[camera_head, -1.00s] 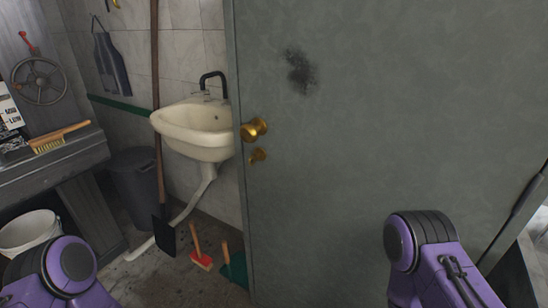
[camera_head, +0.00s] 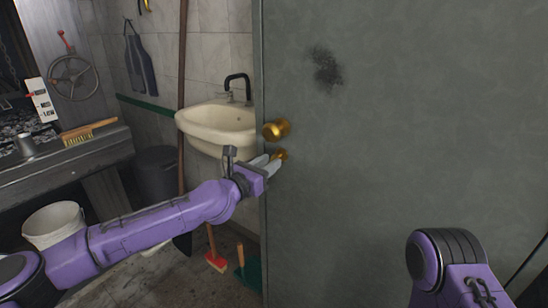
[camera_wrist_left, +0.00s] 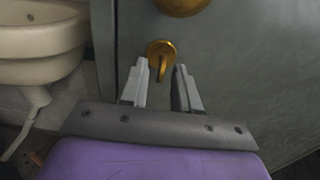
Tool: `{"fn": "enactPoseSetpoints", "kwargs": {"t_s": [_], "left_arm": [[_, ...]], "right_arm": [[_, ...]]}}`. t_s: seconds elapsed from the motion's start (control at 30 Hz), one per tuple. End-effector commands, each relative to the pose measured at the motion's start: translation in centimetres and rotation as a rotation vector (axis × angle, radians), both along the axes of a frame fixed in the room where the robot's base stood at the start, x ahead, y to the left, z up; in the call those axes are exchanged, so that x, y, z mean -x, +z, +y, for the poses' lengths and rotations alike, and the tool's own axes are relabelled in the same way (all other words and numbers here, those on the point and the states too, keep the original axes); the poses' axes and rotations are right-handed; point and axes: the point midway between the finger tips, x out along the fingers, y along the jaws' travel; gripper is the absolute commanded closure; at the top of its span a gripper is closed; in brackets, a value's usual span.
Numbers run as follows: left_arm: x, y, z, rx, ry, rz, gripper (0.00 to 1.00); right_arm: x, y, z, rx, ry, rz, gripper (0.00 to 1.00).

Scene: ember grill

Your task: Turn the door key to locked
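The grey door (camera_head: 400,130) fills the right of the head view. A round brass knob (camera_head: 276,130) sits near its left edge, and the knob's lower part shows at the top of the left wrist view (camera_wrist_left: 182,5). The small brass door key (camera_head: 281,154) is below the knob; in the left wrist view the key (camera_wrist_left: 161,52) has a round plate and a bow hanging downward. My left gripper (camera_head: 272,162) is at the key. In the left wrist view its two fingers (camera_wrist_left: 162,78) are apart, with the key's bow between and just beyond their tips. My right gripper is out of view.
A cream sink (camera_head: 215,125) stands left of the door edge. A shovel leans by it, and a red brush (camera_head: 217,262) and green dustpan (camera_head: 248,272) are on the floor. A white bucket (camera_head: 55,222) and grill bench (camera_head: 70,150) are at the left.

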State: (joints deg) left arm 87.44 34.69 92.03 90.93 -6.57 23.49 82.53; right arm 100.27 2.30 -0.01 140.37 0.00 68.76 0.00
Motion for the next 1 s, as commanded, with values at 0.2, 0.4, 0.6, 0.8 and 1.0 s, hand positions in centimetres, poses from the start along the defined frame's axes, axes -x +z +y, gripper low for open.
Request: {"fn": "enactPoseSetpoints", "kwargs": {"t_s": [0.2,0.4,0.6,0.8,1.0], "left_arm": [[-2.3,0.1,-1.8,-0.001,0.0,0.001,0.69],[-2.6,-0.1,-2.0,-0.001,-0.001,0.0,0.69],[-2.6,-0.1,-2.0,-0.001,-0.001,0.0,1.0],[-2.6,-0.1,-2.0,-0.002,-0.001,0.0,1.0],[-2.6,-0.2,-1.9,-0.028,0.0,-0.021,1.0]], "right_arm": [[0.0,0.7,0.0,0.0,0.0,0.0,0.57],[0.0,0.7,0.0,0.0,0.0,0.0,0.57],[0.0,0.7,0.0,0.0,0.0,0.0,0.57],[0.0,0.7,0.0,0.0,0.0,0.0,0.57],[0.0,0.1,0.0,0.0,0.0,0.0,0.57]]}}
